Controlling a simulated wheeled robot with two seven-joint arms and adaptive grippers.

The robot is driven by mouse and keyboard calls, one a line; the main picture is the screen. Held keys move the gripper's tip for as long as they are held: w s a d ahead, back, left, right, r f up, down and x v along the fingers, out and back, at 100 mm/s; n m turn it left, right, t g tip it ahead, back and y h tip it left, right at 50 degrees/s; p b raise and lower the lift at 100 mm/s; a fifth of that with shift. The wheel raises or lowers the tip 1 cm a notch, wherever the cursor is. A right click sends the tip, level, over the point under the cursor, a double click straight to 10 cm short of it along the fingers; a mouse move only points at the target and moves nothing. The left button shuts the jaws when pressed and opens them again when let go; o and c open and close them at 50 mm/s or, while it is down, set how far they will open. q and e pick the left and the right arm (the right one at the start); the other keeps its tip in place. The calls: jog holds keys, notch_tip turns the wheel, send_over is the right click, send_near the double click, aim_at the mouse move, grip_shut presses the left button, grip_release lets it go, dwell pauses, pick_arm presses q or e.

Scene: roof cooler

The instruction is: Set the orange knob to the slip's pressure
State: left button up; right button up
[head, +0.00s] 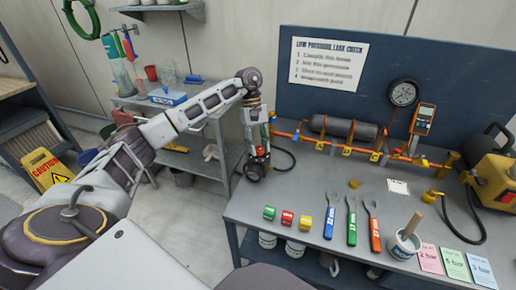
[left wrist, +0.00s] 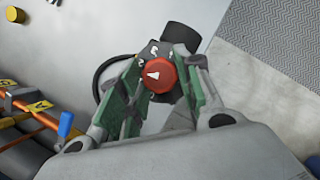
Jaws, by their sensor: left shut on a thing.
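The orange knob (left wrist: 157,75), red-orange with a white pointer mark, sits on a dark regulator body at the left end of the bench pipe. In the head view, my left gripper (head: 258,150) points down there, and the knob is mostly hidden. A small white slip (head: 398,186) lies on the bench; its writing is unreadable. Pink (head: 430,259), green (head: 455,264) and blue (head: 481,270) cards appear to read 2, 5 and 3 bar.
The orange pipe (head: 310,139) with a grey cylinder (head: 345,127) runs along the bench back, below a round gauge (head: 403,93). A yellow machine (head: 492,172) is at right.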

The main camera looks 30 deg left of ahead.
aim_at(259, 148)
pick_arm(q)
jog(key=shift+w+m+g+y+b, duration=0.1)
jog(key=shift+m+g+y+b, duration=0.2)
jog(key=shift+m, duration=0.6)
jog(key=shift+w+m+g+y+b, duration=0.15)
jog(key=shift+m+b, duration=0.25)
jog(key=shift+m, duration=0.5)
pick_arm(e)
jog(key=shift+w+a+r, duration=0.7)
jog(key=shift+w+r, duration=0.05)
jog(key=shift+r, duration=0.15)
jog(key=shift+w+a+r, duration=0.65)
jog(key=shift+w+r, duration=0.05)
jog(key=shift+r, duration=0.15)
pick_arm(q)
jog(key=shift+s, duration=0.1)
pick_arm(e)
jog(key=shift+r, duration=0.1)
pick_arm(q)
jog(key=o, duration=1)
pick_arm(e)
jog(key=shift+w, duration=0.1)
pick_arm(q)
jog(key=shift+v, duration=6)
jog(key=shift+d, duration=0.1)
